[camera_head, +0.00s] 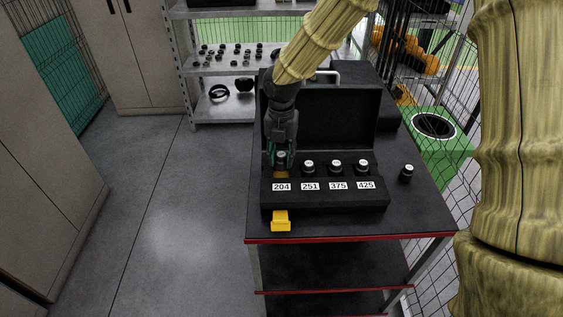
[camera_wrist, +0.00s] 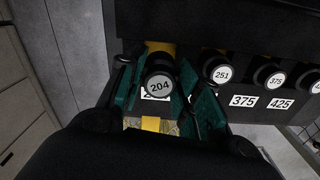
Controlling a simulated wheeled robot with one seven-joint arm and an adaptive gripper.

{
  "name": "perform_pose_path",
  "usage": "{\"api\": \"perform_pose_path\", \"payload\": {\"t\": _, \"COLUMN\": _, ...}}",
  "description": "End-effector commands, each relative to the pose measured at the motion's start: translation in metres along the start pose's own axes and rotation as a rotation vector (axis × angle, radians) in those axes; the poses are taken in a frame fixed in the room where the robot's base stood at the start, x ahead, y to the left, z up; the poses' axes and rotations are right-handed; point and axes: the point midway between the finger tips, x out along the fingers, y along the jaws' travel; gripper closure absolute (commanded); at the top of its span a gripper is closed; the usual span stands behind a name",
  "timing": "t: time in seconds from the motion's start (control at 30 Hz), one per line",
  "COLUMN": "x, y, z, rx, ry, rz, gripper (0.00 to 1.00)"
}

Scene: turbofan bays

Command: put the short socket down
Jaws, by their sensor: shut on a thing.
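My gripper (camera_head: 281,160) is shut on a black socket whose pale round top reads 204. In the wrist view the held socket (camera_wrist: 160,82) sits between the teal fingers (camera_wrist: 158,92). It is at the 204 place, at the left end of the black socket case (camera_head: 325,198). I cannot tell whether its base rests in the case or hangs just above it. Three other sockets stand upright in the case, behind the labels 251 (camera_head: 309,167), 375 (camera_head: 336,166) and 425 (camera_head: 363,167).
The case lid (camera_head: 328,115) stands open behind the sockets. A loose dark socket (camera_head: 407,173) stands on the table (camera_head: 420,205) right of the case. A yellow piece (camera_head: 280,221) sticks out at the case's front left. A shelf (camera_head: 225,66) with small parts stands behind.

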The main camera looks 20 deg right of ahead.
Motion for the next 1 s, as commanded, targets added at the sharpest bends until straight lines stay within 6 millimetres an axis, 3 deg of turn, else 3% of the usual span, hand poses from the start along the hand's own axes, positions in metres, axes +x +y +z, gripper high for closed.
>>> {"api": "perform_pose_path", "payload": {"t": 0.3, "x": 0.032, "y": 0.000, "z": -0.001, "rx": -0.001, "ry": 0.001, "rz": -0.002, "gripper": 0.96}}
{"api": "perform_pose_path", "payload": {"t": 0.73, "x": 0.038, "y": 0.000, "z": -0.001, "rx": 0.000, "ry": 0.000, "rz": -0.001, "gripper": 0.96}}
{"api": "perform_pose_path", "payload": {"t": 0.77, "x": 0.038, "y": 0.000, "z": 0.000, "rx": 0.000, "ry": 0.000, "rz": -0.001, "gripper": 0.63}}
{"api": "perform_pose_path", "payload": {"t": 0.8, "x": 0.038, "y": 0.000, "z": 0.000, "rx": 0.000, "ry": 0.000, "rz": -0.001, "gripper": 0.55}}
{"api": "perform_pose_path", "payload": {"t": 0.87, "x": 0.038, "y": 0.000, "z": 0.000, "rx": 0.000, "ry": 0.000, "rz": -0.001, "gripper": 0.45}}
{"api": "perform_pose_path", "payload": {"t": 1.0, "x": 0.038, "y": 0.000, "z": 0.000, "rx": 0.000, "ry": 0.000, "rz": -0.001, "gripper": 0.45}}
